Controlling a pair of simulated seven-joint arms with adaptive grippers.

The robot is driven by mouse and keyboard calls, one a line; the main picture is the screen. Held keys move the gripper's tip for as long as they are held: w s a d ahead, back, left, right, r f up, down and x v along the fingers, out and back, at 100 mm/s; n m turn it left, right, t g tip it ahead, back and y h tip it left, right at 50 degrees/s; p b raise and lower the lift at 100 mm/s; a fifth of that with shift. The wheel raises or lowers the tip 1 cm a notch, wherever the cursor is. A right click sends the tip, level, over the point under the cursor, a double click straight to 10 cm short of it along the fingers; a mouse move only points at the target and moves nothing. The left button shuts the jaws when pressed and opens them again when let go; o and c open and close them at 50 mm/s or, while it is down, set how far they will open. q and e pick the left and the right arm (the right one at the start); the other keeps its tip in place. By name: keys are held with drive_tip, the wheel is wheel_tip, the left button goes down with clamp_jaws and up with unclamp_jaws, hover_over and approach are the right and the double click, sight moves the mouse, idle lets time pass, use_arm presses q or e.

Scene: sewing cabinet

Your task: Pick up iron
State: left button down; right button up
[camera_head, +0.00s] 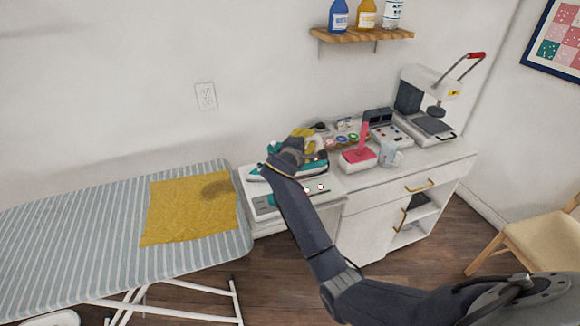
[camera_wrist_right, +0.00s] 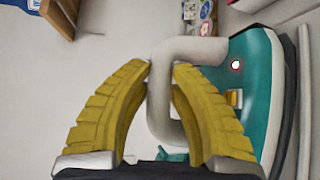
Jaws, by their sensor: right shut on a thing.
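The iron is teal with a pale grey handle; its teal body (camera_head: 315,168) shows in the head view above the white cabinet, partly hidden by my right arm and gripper. In the right wrist view, the iron (camera_wrist_right: 252,85) fills the right side, with a small red light and a yellow part. My right gripper (camera_head: 303,140) has yellow ribbed fingers, and in the wrist view the fingers (camera_wrist_right: 162,72) are closed around the handle. I cannot tell whether the iron touches the surface beneath it. My left gripper is not in view.
A striped ironing board (camera_head: 80,230) with a yellow cloth (camera_head: 190,215) stands at left. Right of the iron are a pink-and-white object (camera_head: 358,157), a pale jug (camera_head: 389,153) and a heat press (camera_head: 430,105). A wooden shelf (camera_head: 362,35) with bottles hangs above.

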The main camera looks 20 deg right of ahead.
clamp_jaws()
drive_tip(key=shift+r, duration=0.1)
drive_tip(key=shift+r, duration=0.25)
